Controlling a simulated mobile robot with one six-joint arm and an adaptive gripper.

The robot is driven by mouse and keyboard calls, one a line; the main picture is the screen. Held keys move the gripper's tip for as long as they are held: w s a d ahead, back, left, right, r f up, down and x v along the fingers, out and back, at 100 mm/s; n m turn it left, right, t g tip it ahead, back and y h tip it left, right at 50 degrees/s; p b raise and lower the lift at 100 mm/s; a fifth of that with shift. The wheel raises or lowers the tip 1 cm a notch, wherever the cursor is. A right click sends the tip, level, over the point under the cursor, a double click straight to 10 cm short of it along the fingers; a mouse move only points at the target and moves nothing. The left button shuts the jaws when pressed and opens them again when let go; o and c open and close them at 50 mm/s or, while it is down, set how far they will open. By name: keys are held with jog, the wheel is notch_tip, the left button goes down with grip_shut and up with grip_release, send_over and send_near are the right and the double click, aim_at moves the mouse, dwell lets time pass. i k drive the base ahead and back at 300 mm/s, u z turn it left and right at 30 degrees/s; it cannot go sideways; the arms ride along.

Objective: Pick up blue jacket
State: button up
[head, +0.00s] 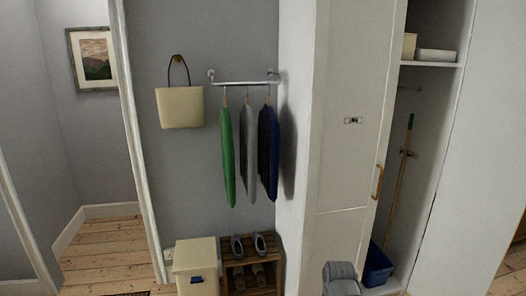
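A green garment (227,157) hangs further left. My gripper is not in view. A grey rounded part at the bottom edge looks like part of my arm.
A cream bag (180,107) hangs on a wall hook. Below stand a cream bin (195,265) and a wooden shoe rack (251,278) with shoes. Right is a white cabinet door (345,120) with an open closet holding a broom (404,160) and blue bucket (377,267).

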aim_at(268, 133)
jog(key=i, duration=1.55)
jog(key=z, duration=0.05)
